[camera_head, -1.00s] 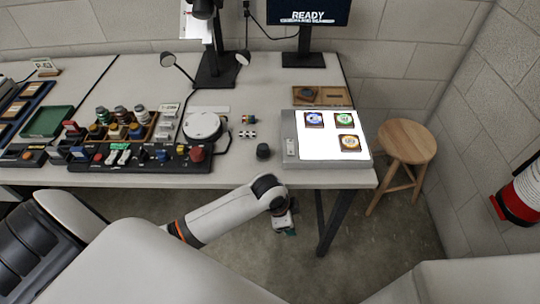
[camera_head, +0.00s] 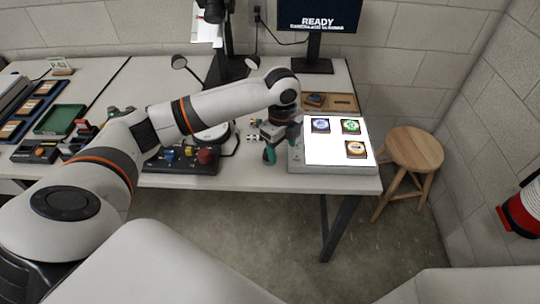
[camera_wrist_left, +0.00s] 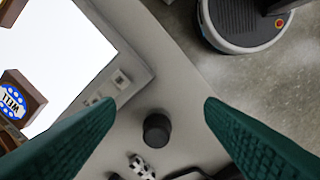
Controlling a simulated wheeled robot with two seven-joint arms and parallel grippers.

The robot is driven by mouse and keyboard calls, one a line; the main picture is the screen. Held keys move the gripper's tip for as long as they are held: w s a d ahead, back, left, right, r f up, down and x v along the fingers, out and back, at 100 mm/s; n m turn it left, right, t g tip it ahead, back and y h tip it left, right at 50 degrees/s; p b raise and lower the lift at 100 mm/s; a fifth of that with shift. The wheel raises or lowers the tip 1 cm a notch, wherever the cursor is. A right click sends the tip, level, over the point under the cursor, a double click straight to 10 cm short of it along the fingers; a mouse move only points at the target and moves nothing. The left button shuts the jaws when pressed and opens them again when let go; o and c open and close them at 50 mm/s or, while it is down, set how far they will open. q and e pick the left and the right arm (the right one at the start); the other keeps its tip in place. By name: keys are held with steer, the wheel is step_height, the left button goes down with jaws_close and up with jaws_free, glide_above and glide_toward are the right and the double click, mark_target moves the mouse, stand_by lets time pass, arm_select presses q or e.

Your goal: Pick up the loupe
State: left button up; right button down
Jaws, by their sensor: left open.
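The loupe, a small black cylinder (camera_wrist_left: 157,130), stands upright on the white table in the left wrist view. It lies between the lines of my two green fingers, a little beyond their tips, and nothing touches it. My left gripper (camera_wrist_left: 160,106) is open and empty. In the head view the left gripper (camera_head: 269,148) hangs over the table just left of the light panel, and the loupe is hidden behind it there. My right gripper is not in view.
The lit panel (camera_head: 300,163) with several framed slides stands right of the gripper. A small patterned block (camera_wrist_left: 139,166) lies close to the loupe. A wooden tray (camera_head: 345,103) is behind the panel. A black control board (camera_head: 180,167) is to the left. A stool (camera_head: 412,150) stands beyond the table's right end.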

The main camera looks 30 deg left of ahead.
arm_select(q)
steer(key=w+a+r, duration=0.2)
steer(key=a+r, duration=0.3)
steer(key=a, duration=0.1)
steer(key=shift+m, duration=0.3)
steer(key=f, duration=0.5)
steer(key=shift+s+d+f, duration=0.2)
steer(key=shift+f, duration=0.05)
steer(key=shift+d+f+p, duration=0.15)
steer(key=shift+f+p, duration=0.05)
steer(key=shift+f, duration=1.35)
steer(key=shift+d+f+p, duration=0.15)
steer(key=shift+f, duration=1.35)
steer(key=shift+c, duration=0.5)
steer(key=c, duration=1)
steer(key=shift+o, duration=0.2)
steer(key=shift+r, duration=0.1)
